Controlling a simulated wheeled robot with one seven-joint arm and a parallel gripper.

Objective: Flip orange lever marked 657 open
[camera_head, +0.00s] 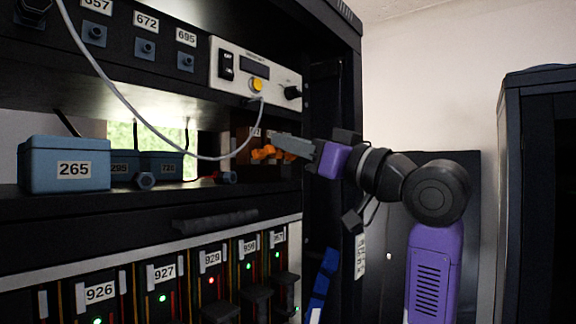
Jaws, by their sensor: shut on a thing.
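The orange lever (262,153) is at the right end of the rack's middle shelf, on a brown unit (241,138) against the rack's side. A white label above it is mostly hidden, so its number cannot be read. My gripper (277,146) reaches in from the right with its grey fingers at the orange lever. It is shut on the lever. The fingers cover part of the lever, and its exact angle is hard to tell.
A grey cable (150,122) hangs in a loop left of my gripper from the white control panel (255,75). Blue box 265 (110,165) stands on the shelf at left. Numbered modules (160,280) fill the rack below. A dark cabinet (540,190) stands at far right.

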